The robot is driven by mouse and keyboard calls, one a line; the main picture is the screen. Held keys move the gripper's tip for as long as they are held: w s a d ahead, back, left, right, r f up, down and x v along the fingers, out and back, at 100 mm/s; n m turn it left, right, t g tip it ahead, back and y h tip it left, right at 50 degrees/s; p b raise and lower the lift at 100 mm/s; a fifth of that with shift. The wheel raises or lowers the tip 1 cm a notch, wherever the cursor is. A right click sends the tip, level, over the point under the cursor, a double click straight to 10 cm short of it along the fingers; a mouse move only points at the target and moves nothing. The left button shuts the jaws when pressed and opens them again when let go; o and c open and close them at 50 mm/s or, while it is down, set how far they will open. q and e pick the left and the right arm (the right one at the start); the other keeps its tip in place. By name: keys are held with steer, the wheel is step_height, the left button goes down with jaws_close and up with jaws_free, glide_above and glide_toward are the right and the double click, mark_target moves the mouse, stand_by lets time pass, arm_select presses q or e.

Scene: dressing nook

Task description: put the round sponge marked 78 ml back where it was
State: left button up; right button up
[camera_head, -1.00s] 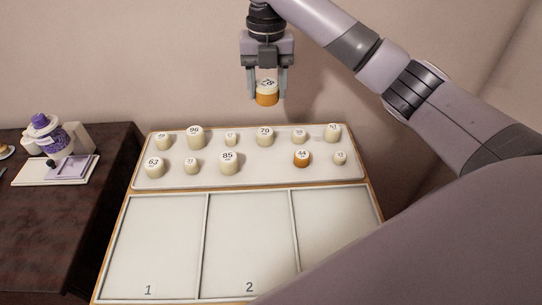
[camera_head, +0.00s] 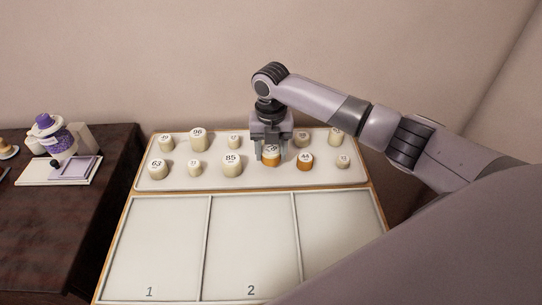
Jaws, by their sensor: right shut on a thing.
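The round sponge (camera_head: 271,158) has a white top with a partly covered number and an orange lower part. My right gripper (camera_head: 271,154) is shut on it, pointing down. The sponge is at the front row of the white tray (camera_head: 210,181), between the sponge marked 85 (camera_head: 232,163) and the orange sponge marked 44 (camera_head: 305,161). I cannot tell whether it touches the tray. The gripper hides part of the back row behind it. My left gripper is not in view.
Several cream sponges stand close by, including 63 (camera_head: 158,168) and 96 (camera_head: 198,139). In front lies a board with compartments marked 1 (camera_head: 150,250) and 2 (camera_head: 250,250), both empty. A dark table (camera_head: 60,230) with a purple-and-white object (camera_head: 60,142) is at the left.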

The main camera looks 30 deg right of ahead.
mark_target(271, 148)
steer(key=shift+f, duration=1.25)
steer(key=shift+f, duration=0.15)
steer(key=o, duration=1)
step_height(271, 148, up, 12)
steer(key=shift+r, duration=0.2)
